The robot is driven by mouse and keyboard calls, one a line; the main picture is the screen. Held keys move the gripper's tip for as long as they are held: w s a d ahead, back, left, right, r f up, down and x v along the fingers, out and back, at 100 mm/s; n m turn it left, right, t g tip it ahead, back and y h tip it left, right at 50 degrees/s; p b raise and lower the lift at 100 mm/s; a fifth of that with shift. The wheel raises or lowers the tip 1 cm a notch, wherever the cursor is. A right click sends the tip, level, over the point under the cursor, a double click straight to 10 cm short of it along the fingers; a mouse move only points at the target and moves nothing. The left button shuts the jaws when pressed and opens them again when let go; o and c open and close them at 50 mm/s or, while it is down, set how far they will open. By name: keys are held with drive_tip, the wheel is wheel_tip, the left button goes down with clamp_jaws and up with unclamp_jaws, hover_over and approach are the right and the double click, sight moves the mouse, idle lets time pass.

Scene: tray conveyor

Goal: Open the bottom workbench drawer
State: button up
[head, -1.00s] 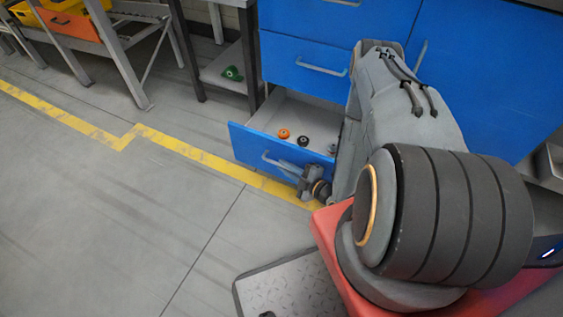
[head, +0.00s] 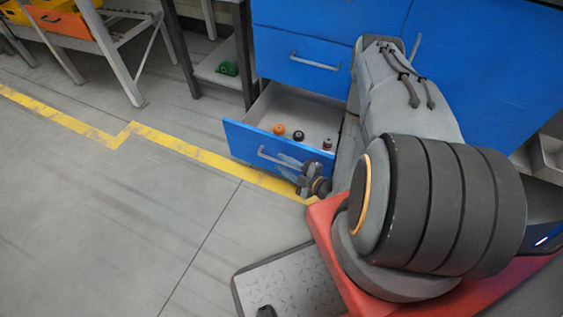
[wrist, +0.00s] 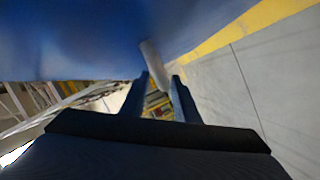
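The bottom drawer (head: 240,141) of the blue workbench stands well out from the cabinet in the head view, showing its pale inside. Its grey bar handle (head: 275,158) is on the blue front and also shows in the wrist view (wrist: 153,62). My gripper (head: 290,163) is at the right end of this handle. In the wrist view its two fingers (wrist: 160,80) are apart, with the handle at the gap between their tips. Floor and background show between the fingers. Whether they touch the handle is unclear.
An orange part (head: 279,130), a black part (head: 298,135) and a grey-red part (head: 327,143) lie in the drawer. The drawer above (head: 300,58) is shut. A rack with a green item (head: 228,69) stands left. Floor in front is clear.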

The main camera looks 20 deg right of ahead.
drive_tip(key=p+v, duration=0.1)
drive_tip(key=v, duration=0.5)
drive_tip(key=shift+s, duration=0.2)
idle(0.4)
